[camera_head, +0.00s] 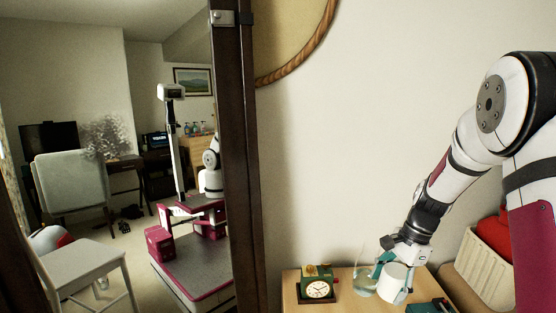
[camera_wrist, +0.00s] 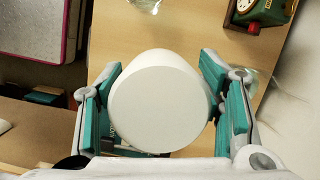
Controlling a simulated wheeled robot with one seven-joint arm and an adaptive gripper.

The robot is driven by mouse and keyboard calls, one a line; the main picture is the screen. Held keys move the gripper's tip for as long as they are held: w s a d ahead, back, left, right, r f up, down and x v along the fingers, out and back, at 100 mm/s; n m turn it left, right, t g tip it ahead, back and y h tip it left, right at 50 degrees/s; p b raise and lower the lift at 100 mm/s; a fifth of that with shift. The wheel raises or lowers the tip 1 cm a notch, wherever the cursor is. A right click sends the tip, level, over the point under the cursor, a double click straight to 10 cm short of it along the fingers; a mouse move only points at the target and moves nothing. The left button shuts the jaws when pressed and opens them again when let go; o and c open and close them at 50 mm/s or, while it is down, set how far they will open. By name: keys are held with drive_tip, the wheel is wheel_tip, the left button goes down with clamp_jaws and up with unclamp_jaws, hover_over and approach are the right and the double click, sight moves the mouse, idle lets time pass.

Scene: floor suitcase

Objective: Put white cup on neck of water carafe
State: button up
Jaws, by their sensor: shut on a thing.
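My gripper (camera_head: 388,266) is shut on the white cup (camera_head: 393,284), with one teal finger on each side of it. In the wrist view the cup (camera_wrist: 160,108) fills the middle between the fingers (camera_wrist: 160,92), its round flat end facing the camera. The clear glass carafe (camera_head: 364,284) stands on the wooden table just left of the cup in the head view. The cup partly overlaps its side, and I cannot tell whether they touch. In the wrist view, part of clear glass (camera_wrist: 250,80) shows behind the right finger.
A green clock (camera_head: 318,289) stands on the table (camera_head: 291,285) left of the carafe. A dark teal item (camera_head: 430,306) lies at the front right. A basket with red cloth (camera_head: 490,252) is at the right. A dark-framed mirror (camera_head: 243,150) stands at the left.

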drive_tip(key=s+a+r+n+g+h+p, duration=0.1)
drive_tip(key=s+a+r+n+p, duration=0.3)
drive_tip(key=s+r+n+p, duration=0.1)
drive_tip(key=s+a+r+n+g+h+p, duration=0.1)
drive_tip(key=s+a+r+n+h+p, duration=0.1)
drive_tip(key=s+a+r+n+p, duration=0.2)
wheel_tip(320, 180, up, 3)
drive_tip(key=s+n+p, duration=0.1)
drive_tip(key=n+p, duration=0.5)
drive_tip(key=shift+s+a+p, duration=0.2)
drive_tip(key=shift+a+p, duration=0.05)
drive_tip(key=shift+p, duration=0.1)
drive_tip(key=shift+w, duration=0.1)
